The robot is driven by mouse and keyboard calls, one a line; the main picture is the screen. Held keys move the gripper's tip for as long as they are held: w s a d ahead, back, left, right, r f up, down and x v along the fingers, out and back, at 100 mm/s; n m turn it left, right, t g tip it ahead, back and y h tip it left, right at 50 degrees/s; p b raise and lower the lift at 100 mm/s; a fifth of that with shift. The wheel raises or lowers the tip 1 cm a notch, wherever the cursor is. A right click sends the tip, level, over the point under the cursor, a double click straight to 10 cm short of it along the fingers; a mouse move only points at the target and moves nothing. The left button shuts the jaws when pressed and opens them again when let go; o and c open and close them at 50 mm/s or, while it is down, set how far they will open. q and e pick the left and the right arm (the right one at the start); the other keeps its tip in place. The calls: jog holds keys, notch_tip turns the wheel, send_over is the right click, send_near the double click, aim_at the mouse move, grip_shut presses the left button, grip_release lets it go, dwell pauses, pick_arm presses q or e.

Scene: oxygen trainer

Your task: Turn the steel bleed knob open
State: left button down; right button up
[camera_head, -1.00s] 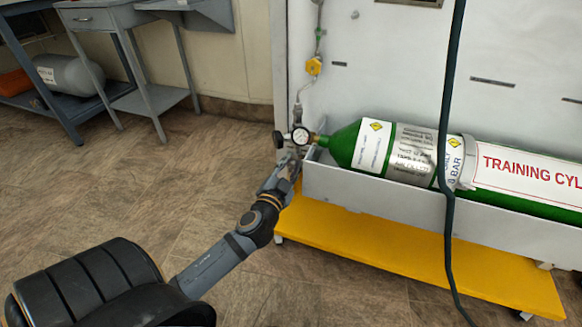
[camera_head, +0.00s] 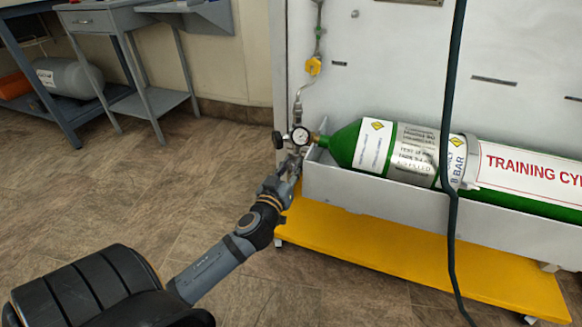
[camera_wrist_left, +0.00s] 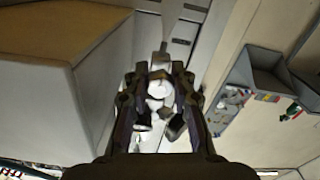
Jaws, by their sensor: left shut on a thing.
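The green training cylinder (camera_head: 345,143) lies on its side in a pale trough. At its valve end are a round pressure gauge (camera_head: 300,136) and a dark round knob (camera_head: 279,140). My left gripper (camera_head: 291,163) is just below the gauge, shut on the steel bleed knob. In the left wrist view my left gripper (camera_wrist_left: 160,98) has bright steel parts, which I take for the steel bleed knob (camera_wrist_left: 159,88), between its fingers. In the head view the fingers largely hide the knob, so its turn angle cannot be told. My right gripper is not in view.
A dark hose (camera_head: 447,120) hangs in front of the cylinder. A yellow base (camera_head: 370,245) juts out below the trough (camera_head: 400,205). The floor at left is clear up to a grey side table (camera_head: 150,103).

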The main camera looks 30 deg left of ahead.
pick_arm(q)
jog(key=shift+f+n, duration=0.1)
jog(key=shift+n, duration=0.4)
jog(key=c, duration=1.1)
grip_release()
jog(key=v, duration=0.7)
jog(key=shift+s, duration=0.3)
